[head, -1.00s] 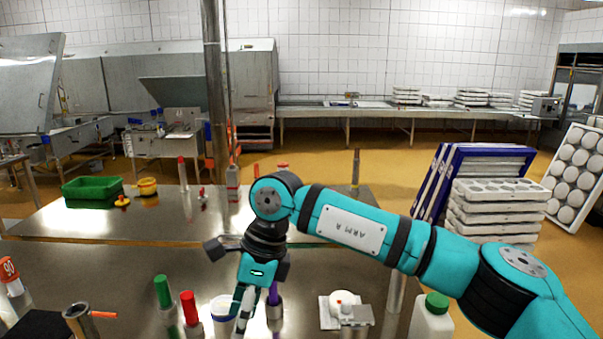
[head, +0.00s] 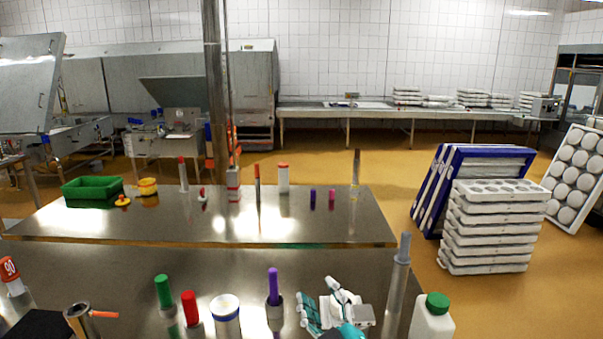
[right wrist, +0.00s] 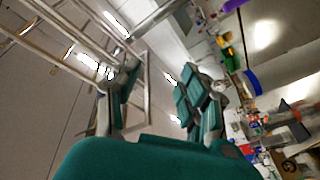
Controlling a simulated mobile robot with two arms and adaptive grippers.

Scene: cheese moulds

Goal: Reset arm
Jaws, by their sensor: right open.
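My right gripper (head: 318,294) shows low in the head view, right of centre, near the front edge of the picture. Its teal and grey fingers are spread apart. In the right wrist view, the two fingers (right wrist: 156,82) stand apart with nothing held between them. In the head view the gripper covers part of a small white and grey device (head: 362,315) on the near table. Most of my right arm is out of the head view. My left gripper is not in view.
The near steel table (head: 140,262) holds a purple-topped marker (head: 273,287), a white tub (head: 226,315), red (head: 190,306) and green (head: 164,291) markers. A green-capped bottle (head: 432,321) and a grey post (head: 401,275) stand right of the gripper. White moulds (head: 490,230) are stacked further right.

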